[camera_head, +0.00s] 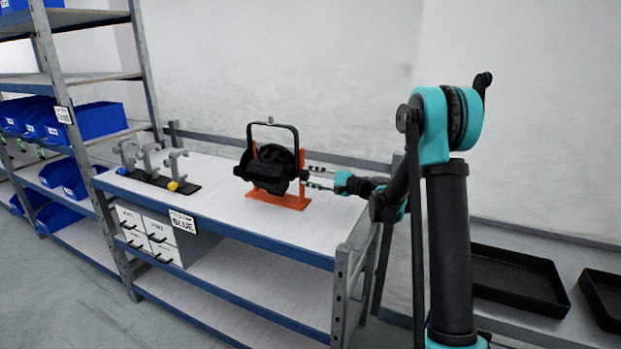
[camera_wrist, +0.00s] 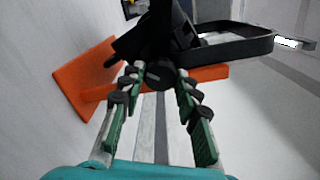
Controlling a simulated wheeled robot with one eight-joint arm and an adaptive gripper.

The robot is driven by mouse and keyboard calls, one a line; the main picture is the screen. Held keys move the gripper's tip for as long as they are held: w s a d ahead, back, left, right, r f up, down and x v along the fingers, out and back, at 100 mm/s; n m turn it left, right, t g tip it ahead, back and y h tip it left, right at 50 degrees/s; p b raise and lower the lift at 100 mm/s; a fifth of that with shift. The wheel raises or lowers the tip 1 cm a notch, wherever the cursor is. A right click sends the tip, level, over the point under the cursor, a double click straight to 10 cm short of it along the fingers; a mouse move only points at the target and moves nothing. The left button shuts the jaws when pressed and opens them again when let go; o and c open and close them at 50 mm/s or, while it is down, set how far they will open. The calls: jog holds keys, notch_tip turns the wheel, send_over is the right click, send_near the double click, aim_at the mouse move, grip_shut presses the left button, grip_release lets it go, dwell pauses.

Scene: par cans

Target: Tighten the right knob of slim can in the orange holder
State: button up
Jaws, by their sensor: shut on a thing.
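The slim can (camera_head: 268,168) is a black stage light with a black yoke, sitting in the orange holder (camera_head: 280,199) on the workbench. In the wrist view, the orange holder (camera_wrist: 80,76) lies left of and behind the fingers. The black can (camera_wrist: 150,38) fills the top middle, with its yoke (camera_wrist: 235,42) to the right. My gripper (camera_head: 308,178) reaches the can's right side from the right. In the wrist view, my gripper (camera_wrist: 158,82) has its fingertips on either side of the dark round knob (camera_wrist: 159,73), shut on it. The knob is partly hidden in the head view.
Grey clamps (camera_head: 151,160) stand on a black base at the bench's left. The workbench (camera_head: 220,205) is clear between them and the holder. A shelf with blue bins (camera_head: 98,120) stands at left. Black trays (camera_head: 515,280) lie at right.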

dwell(0.4)
jog(key=o, duration=1.2)
jog(key=shift+c, duration=0.2)
jog(key=shift+d, duration=0.1)
jog(key=v, duration=1.2)
